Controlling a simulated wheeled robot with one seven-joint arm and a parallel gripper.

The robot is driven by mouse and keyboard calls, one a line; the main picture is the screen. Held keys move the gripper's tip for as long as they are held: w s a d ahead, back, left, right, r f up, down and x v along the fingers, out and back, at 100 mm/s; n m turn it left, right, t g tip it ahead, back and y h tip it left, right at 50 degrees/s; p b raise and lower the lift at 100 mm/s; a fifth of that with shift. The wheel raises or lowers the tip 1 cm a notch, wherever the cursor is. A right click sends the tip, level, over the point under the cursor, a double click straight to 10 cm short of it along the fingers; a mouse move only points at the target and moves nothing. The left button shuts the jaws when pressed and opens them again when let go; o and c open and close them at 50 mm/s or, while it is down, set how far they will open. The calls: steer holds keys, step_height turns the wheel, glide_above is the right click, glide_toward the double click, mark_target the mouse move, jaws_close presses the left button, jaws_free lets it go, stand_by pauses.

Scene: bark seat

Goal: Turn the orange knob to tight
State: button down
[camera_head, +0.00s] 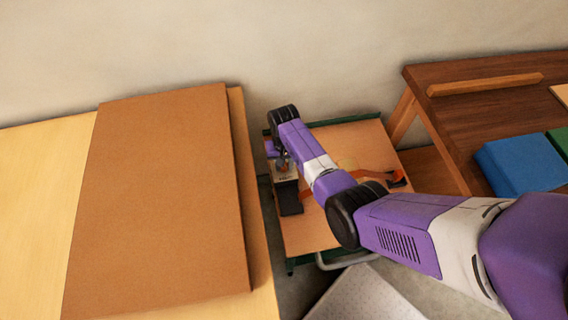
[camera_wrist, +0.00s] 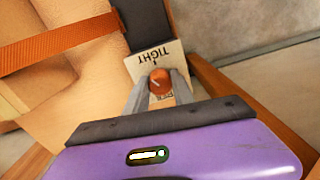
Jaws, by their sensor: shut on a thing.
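The orange knob (camera_wrist: 159,80) sits on a pale label plate (camera_wrist: 145,62) in the wrist view. The word TIGHT reads upside down on the plate's far side, with a short dark mark beside it. A second word on the near side is partly hidden by the knob and fingers. My gripper (camera_wrist: 160,87) has its two grey fingers closed on either side of the knob. A thin pale line shows on the knob, off to the left of the TIGHT mark. In the head view my gripper (camera_head: 283,163) is over the plate, and the knob is small there.
An orange strap (camera_wrist: 60,42) crosses a tan bundle beside a dark bar (camera_wrist: 137,22). The fixture stands on a low green-edged cart (camera_head: 300,235). A table with a brown board (camera_head: 155,200) is at left; a dark wooden bench (camera_head: 470,110) is at right.

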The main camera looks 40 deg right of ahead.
steer(key=m, duration=0.5)
steer(key=shift+m, duration=0.3)
stand_by(0.5)
steer(key=c, duration=1.1)
jaws_free()
steer(key=shift+r+p, duration=0.4)
steer(key=shift+r, duration=3.55)
